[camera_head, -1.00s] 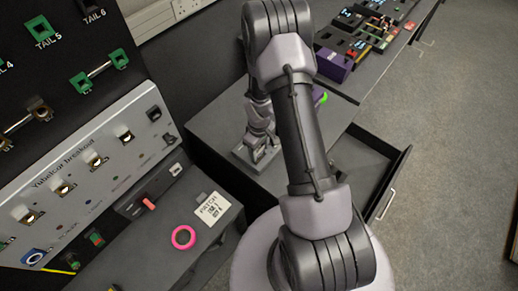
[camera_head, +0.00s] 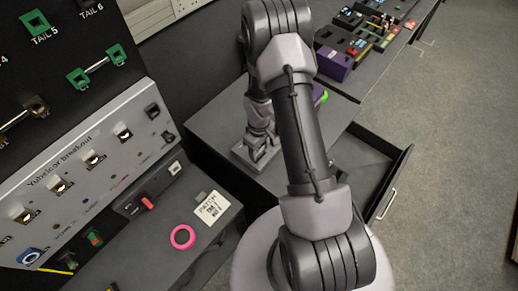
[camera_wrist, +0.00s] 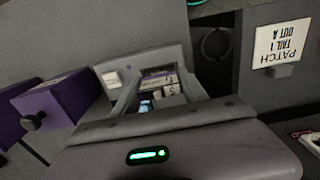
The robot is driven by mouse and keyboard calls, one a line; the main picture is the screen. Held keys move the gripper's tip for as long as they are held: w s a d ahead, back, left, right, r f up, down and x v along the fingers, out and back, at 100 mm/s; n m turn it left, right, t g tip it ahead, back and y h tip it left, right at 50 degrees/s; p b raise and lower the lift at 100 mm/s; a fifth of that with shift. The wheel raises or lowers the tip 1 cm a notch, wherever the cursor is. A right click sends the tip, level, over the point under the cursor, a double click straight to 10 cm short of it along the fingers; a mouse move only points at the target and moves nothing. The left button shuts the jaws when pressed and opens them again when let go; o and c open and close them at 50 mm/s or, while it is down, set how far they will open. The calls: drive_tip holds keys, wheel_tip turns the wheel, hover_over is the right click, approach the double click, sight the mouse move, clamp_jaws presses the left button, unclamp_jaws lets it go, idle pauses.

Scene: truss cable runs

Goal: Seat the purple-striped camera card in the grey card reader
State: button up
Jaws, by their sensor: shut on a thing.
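In the wrist view my gripper (camera_wrist: 157,92) points at a grey card reader (camera_wrist: 183,56) with a pale square on its left. The jaws are close together around a small card (camera_wrist: 157,77) with a white face and a purple band, which I take for the purple-striped camera card. Blue and white bits show between the fingers. How deep the card sits in the reader is hidden. In the head view my gripper (camera_head: 262,150) is low over the grey reader (camera_head: 243,158) on the dark cabinet top; the card cannot be made out there.
A purple box (camera_wrist: 65,105) with a dark knob stands left of the reader in the wrist view; it shows in the head view (camera_head: 333,64). An open drawer (camera_head: 372,165) juts out at right. A pink ring (camera_head: 182,237) and patch label (camera_head: 212,209) lie nearer.

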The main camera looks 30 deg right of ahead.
drive_tip(key=shift+f+b, duration=0.7)
drive_tip(key=shift+b, duration=0.1)
idle(0.4)
drive_tip(key=o, duration=1.8)
wheel_tip(320, 180, up, 8)
drive_tip(key=p, duration=0.4)
drive_tip(key=shift+f+p, duration=0.2)
drive_tip(key=shift+p, duration=0.2)
drive_tip(key=shift+w, duration=0.1)
